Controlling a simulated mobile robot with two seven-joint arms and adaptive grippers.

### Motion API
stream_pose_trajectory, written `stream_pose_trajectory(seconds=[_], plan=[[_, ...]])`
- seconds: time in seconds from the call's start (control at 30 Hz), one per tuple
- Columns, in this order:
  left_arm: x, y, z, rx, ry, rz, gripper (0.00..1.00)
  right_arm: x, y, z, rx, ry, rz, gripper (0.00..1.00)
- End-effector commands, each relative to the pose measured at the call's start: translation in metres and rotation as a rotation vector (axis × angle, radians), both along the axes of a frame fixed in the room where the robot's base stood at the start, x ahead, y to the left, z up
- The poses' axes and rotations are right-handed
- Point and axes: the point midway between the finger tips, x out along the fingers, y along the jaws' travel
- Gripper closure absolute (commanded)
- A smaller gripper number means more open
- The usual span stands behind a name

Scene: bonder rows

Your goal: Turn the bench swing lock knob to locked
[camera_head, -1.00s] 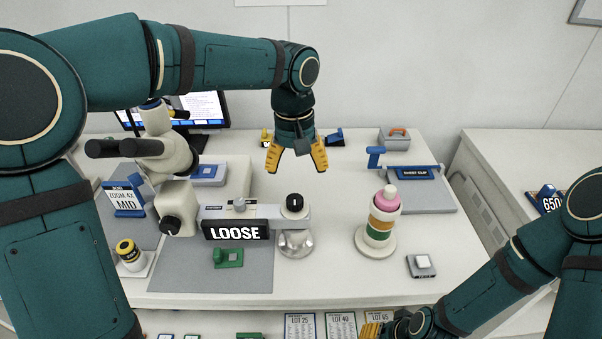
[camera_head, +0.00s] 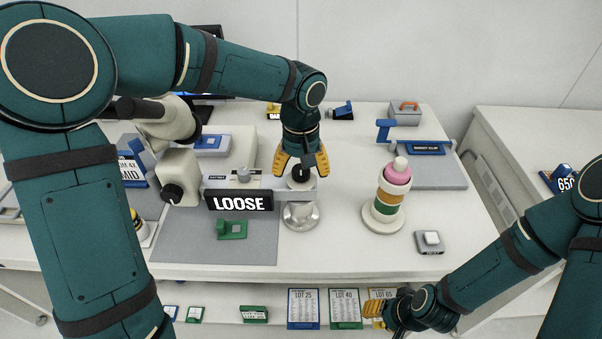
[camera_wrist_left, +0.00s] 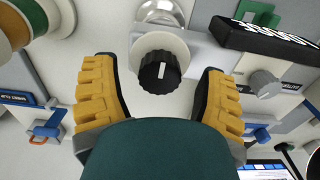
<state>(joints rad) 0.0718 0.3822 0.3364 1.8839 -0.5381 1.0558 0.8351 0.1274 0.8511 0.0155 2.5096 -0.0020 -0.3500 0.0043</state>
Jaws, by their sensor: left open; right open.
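The bench swing lock knob is a black ribbed knob (camera_head: 299,174) with a white line on top, on a pale round base at the end of the swing arm. A black sign (camera_head: 239,200) beside it reads LOOSE. In the left wrist view the knob (camera_wrist_left: 160,72) sits between the fingers, toward their tips, with clear gaps on both sides. My left gripper (camera_head: 301,170) is open, pointing down, its yellow fingers around the knob. My right gripper (camera_head: 385,309) is low at the front of the bench, away from the knob; its finger gap is hard to see.
A microscope (camera_head: 172,150) stands left of the swing arm. A stack of coloured rings (camera_head: 389,196) on a white base stands to the right. A small grey switch box (camera_head: 430,242) lies at the front right. A green block (camera_head: 232,229) lies on the grey mat.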

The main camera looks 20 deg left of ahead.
Motion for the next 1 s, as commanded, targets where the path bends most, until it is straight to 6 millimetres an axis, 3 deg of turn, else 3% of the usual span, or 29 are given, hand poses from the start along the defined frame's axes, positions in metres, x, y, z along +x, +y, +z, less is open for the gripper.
stream_pose_trajectory(seconds=[0.43,0.47,0.63,0.67,1.0], plan=[[0.0001,-0.0003,-0.0097,-0.001,-0.001,0.0,0.28,0.0008,-0.0001,-0.0021,0.0,-0.002,-0.001,0.53],[0.0001,-0.0003,-0.0097,-0.001,-0.001,0.0,0.34,0.0008,-0.0001,-0.0021,0.0,-0.002,-0.001,0.53],[0.0,-0.0002,-0.0097,-0.001,-0.001,0.0,0.93,0.0007,-0.0001,-0.0021,0.0,-0.002,-0.001,0.53],[0.0,-0.0002,-0.0097,-0.001,-0.001,0.0,0.97,0.0007,-0.0001,-0.0021,0.0,-0.002,-0.001,0.53],[0.0,0.0,-0.0092,0.0,0.0,-0.035,0.97,0.0004,0.0,0.0005,0.0,-0.001,0.0,0.53]])
